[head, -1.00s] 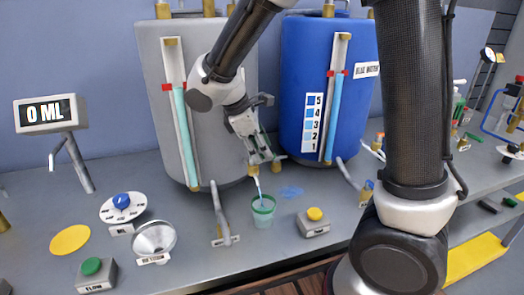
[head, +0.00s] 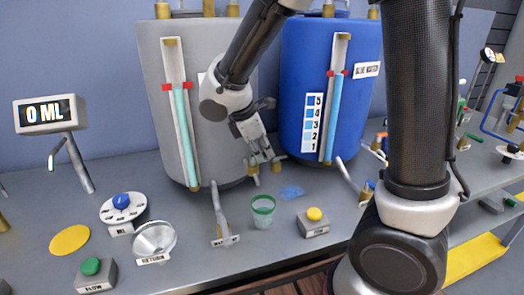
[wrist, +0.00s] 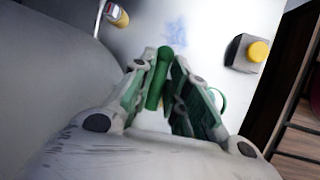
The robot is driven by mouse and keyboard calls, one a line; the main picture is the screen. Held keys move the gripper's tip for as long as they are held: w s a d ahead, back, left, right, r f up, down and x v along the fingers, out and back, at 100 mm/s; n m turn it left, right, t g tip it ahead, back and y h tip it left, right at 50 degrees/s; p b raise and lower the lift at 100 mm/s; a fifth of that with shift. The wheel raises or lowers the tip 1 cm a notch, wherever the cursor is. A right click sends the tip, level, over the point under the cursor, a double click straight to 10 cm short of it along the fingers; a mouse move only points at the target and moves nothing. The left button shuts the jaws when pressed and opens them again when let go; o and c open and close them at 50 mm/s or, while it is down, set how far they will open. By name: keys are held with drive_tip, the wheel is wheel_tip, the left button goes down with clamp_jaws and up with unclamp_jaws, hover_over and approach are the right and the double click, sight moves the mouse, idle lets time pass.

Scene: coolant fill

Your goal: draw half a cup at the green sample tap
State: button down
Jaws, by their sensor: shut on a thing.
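The green tap handle (wrist: 158,76) shows between my gripper's fingers in the wrist view. My gripper (head: 264,156) is shut on it, low at the front of the grey tank (head: 226,120). The fingers hide most of the tap in the head view; a brass spout (head: 254,174) shows below them. The clear cup with a green rim (head: 263,210) stands on the bench below and slightly right of the spout. Its level is hard to read. No stream shows between spout and cup. In the wrist view part of the green rim (wrist: 218,97) shows beside the right finger.
A yellow-button box (head: 314,221) stands right of the cup, and a blue patch (head: 291,192) lies on the bench behind it. A bent pipe (head: 219,212) stands left of the cup. The blue tank (head: 300,60) is at the right. A display (head: 50,113) reads 0 ML.

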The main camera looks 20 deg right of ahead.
drive_tip(key=c, duration=1.4)
unclamp_jaws()
drive_tip(key=v, duration=1.2)
